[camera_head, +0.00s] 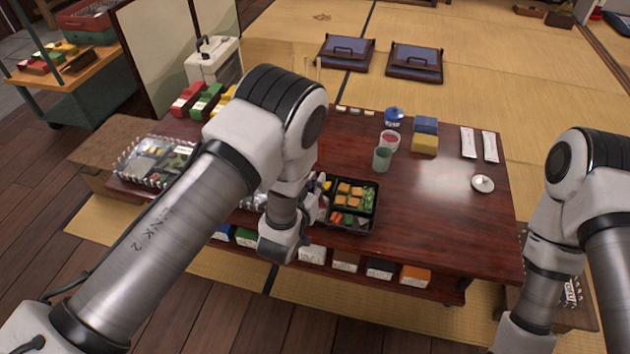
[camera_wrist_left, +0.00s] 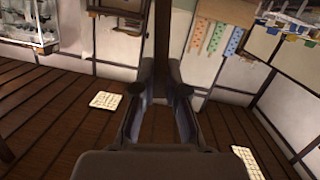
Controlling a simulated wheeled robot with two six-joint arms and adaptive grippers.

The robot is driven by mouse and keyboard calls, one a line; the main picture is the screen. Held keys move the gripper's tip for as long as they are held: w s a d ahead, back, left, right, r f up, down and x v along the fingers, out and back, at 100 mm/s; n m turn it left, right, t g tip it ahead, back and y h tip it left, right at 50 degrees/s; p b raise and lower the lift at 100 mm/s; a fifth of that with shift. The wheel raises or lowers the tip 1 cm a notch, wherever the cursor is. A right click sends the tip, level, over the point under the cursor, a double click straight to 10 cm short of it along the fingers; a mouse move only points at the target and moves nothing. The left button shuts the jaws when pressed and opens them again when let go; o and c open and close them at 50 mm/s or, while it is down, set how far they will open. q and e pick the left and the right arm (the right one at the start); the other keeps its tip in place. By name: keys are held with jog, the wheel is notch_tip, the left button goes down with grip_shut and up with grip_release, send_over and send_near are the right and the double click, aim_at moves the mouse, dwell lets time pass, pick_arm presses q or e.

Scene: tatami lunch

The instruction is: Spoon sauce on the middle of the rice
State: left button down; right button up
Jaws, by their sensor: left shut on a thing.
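A black lunch box (camera_head: 376,212) with orange pieces and greens in its compartments stands near the table's front edge. My left gripper (camera_head: 318,204) is at its left side and hides part of it; I cannot make out the rice. A small cup with red content (camera_head: 389,140), possibly the sauce, stands behind the box. My right gripper is out of view.
A green cup (camera_head: 381,159), a blue pot (camera_head: 393,117), blue and yellow boxes (camera_head: 425,143), white packets (camera_head: 468,142) and a small white lidded dish (camera_head: 483,183) stand on the table (camera_head: 440,215). A tray (camera_head: 128,172) is at left. The table's right front is clear.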

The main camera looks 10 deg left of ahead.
pick_arm(q)
jog(key=shift+a, duration=1.1)
jog(key=shift+a, duration=0.1)
jog(key=shift+a, duration=1)
jog(key=shift+a, duration=0.1)
jog(key=shift+w+a, duration=0.1)
jog(key=shift+a, duration=0.9)
jog(key=shift+w, duration=0.3)
